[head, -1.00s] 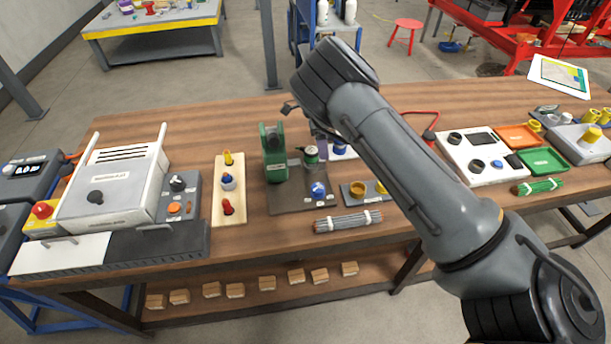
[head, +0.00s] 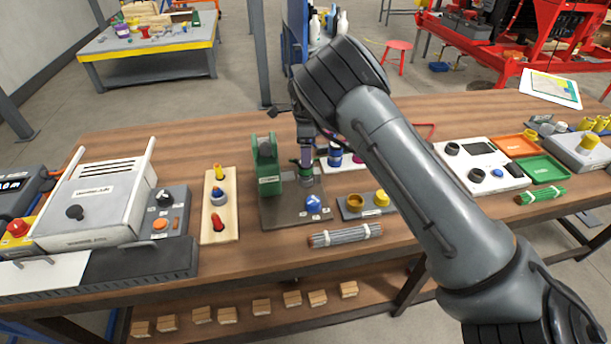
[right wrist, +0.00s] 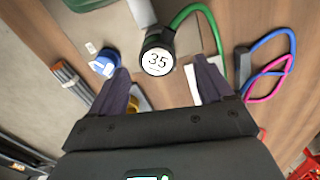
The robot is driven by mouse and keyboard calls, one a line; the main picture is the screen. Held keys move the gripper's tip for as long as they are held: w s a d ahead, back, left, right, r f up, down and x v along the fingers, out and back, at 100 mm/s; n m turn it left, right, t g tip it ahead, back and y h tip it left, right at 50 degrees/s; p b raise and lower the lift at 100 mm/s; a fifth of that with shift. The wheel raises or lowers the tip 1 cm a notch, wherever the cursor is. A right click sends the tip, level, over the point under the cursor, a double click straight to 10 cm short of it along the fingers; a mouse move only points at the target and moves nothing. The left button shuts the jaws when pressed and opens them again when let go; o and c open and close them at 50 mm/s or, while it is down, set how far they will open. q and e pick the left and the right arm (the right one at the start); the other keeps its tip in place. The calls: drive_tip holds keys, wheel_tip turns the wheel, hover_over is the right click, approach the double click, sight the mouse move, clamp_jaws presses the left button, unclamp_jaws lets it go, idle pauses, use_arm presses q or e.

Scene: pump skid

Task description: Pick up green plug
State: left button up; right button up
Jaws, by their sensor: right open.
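The green plug (head: 307,180) stands upright on a dark plate beside the green block-shaped fixture (head: 267,168). In the right wrist view its round white top (right wrist: 158,62) reads "35", with a dark rim and a green cable curving away. My right gripper (head: 306,157) points down just above the plug. In the right wrist view the two fingers of the gripper (right wrist: 162,72) are apart, with the plug's top showing between their tips. I cannot tell whether the fingers reach down past its top. My left gripper is not in view.
A blue knob (head: 313,204) and a yellow cap (head: 382,198) stand close to the plug. A grey cable bundle (head: 345,235) lies in front. Pink (right wrist: 268,87) and blue cables loop on the right in the wrist view. A wooden board (head: 220,225) with coloured pieces stands left.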

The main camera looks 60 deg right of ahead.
wheel_tip(320, 180, down, 5)
drive_tip(key=shift+s+a+r+b, duration=0.15)
drive_tip(key=shift+b, duration=0.7)
drive_tip(key=shift+c, duration=0.5)
drive_tip(key=c, duration=1.2)
wheel_tip(320, 180, up, 9)
drive_tip(key=p, duration=0.3)
drive_tip(key=shift+f, duration=0.2)
drive_tip(key=shift+c, duration=0.2)
drive_tip(key=shift+r, duration=0.75)
